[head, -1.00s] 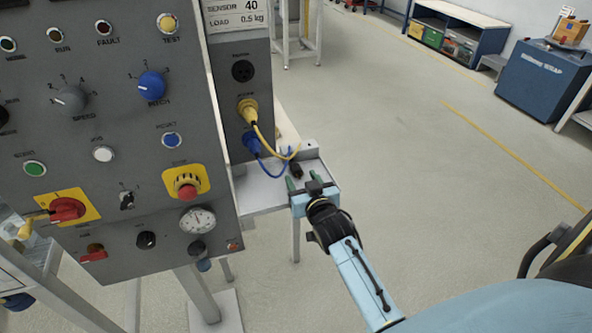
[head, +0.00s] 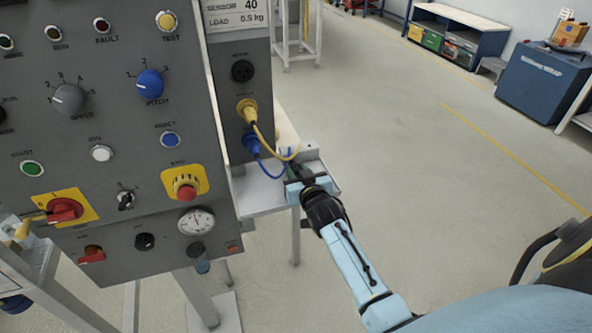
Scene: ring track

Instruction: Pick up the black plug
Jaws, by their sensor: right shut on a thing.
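My right gripper (head: 297,171) is over the small grey shelf (head: 262,194) beside the panel. I cannot tell whether the plug still touches the shelf. A black socket (head: 242,71) sits on the narrow panel, above a yellow plug (head: 247,109) and a blue plug (head: 251,141) that are seated in the panel with their cables hanging. My left gripper is not in view.
The large control panel (head: 120,150) with knobs, buttons and a gauge (head: 196,221) fills the left. The yellow and blue cables loop close to the right gripper. Open floor (head: 400,150) lies to the right, with a blue cabinet (head: 545,80) far back.

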